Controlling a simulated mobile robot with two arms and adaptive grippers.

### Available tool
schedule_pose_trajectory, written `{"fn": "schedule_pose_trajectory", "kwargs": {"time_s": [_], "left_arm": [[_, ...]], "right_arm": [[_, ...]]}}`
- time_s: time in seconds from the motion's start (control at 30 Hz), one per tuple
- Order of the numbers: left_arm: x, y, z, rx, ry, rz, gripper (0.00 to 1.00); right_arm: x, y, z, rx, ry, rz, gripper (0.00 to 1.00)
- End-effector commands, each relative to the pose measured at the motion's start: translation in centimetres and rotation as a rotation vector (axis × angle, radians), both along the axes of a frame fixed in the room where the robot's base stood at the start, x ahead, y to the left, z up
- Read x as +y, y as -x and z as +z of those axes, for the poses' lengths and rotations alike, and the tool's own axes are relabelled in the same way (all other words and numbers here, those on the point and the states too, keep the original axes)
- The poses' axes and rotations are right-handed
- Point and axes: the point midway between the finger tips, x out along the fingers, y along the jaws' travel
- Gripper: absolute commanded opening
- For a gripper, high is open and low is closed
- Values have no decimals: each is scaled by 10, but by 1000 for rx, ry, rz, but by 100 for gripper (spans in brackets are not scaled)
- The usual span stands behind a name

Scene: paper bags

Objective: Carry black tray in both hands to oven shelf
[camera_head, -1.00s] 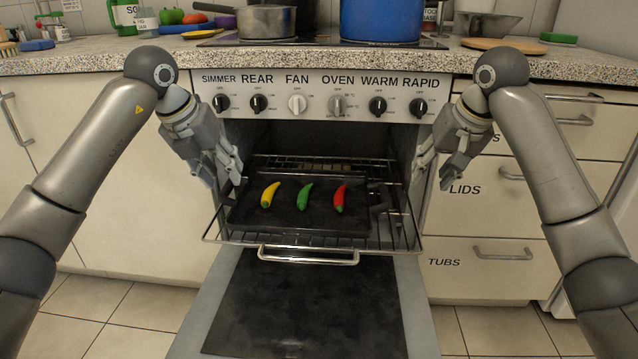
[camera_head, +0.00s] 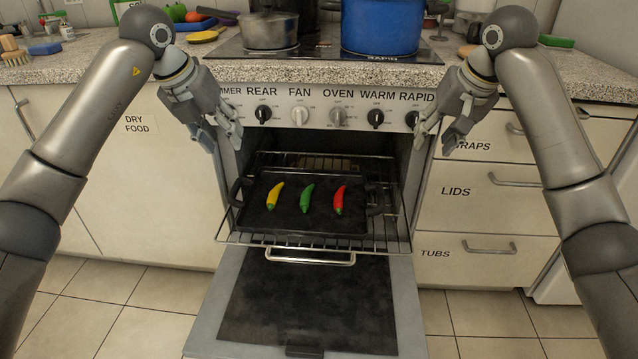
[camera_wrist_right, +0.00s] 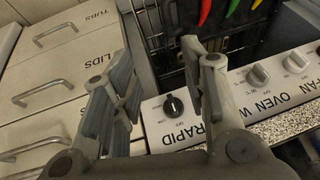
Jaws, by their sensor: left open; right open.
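The black tray (camera_head: 300,221) rests on the pulled-out wire oven shelf (camera_head: 390,243), in front of the oven opening. A yellow chili (camera_head: 273,196), a green chili (camera_head: 306,198) and a red chili (camera_head: 339,199) lie apart on it. Black handles stand at the tray's left and right ends. My left gripper (camera_head: 222,140) is open and empty, above and left of the tray. My right gripper (camera_head: 436,143) is open and empty, above and right of the tray. The right wrist view shows its spread fingers (camera_wrist_right: 155,75) by the RAPID knob, with the shelf and chilies beyond.
The oven door (camera_head: 305,300) hangs open below the shelf. The control panel (camera_head: 320,113) with knobs is close to both grippers. A blue pot (camera_head: 382,27) and a steel pan (camera_head: 268,30) stand on the hob. Drawers (camera_head: 485,200) flank the oven at right.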

Motion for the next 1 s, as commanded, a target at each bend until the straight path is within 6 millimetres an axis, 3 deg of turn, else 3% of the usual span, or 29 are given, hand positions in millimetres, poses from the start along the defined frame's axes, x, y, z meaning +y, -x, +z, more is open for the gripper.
{"fn": "schedule_pose_trajectory", "kwargs": {"time_s": [0.03,0.27,0.7,1.0], "left_arm": [[0,0,8,0,0,0,40],[0,0,12,0,0,0,40],[0,0,11,0,0,0,40],[0,0,11,0,0,0,40]], "right_arm": [[0,0,8,0,0,0,41],[-2,3,21,-3,-1,0,41],[-16,38,94,-4,3,-3,41],[-19,47,113,0,1,-1,41]]}}
